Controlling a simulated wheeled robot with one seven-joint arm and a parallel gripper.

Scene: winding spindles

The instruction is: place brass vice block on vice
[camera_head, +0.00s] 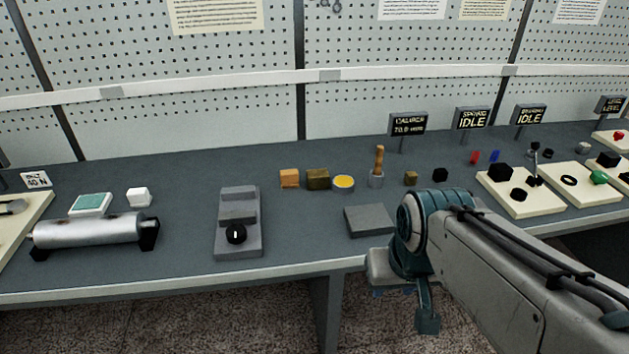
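The vice (253,232), a grey stepped body with a black knob on its front, stands left of the middle of the bench. A dark brass-coloured block (318,179) sits behind and to the right of it, between an orange copper-coloured block (290,178) and a yellow-topped round tin (343,183). A smaller brass-coloured cube (410,178) sits farther right. No block is on the vice. My gripper (405,294) hangs low at the bench's front edge, right of the vice. My arm partly hides it, and its finger opening does not show clearly. I see nothing held.
A flat grey plate (369,221) lies between the vice and my arm. A brush in a cup (377,171) and a black cube (440,175) stand behind. A metal cylinder (90,231) lies at left. Cream boards (521,207) with parts fill the right. A pegboard wall closes the back.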

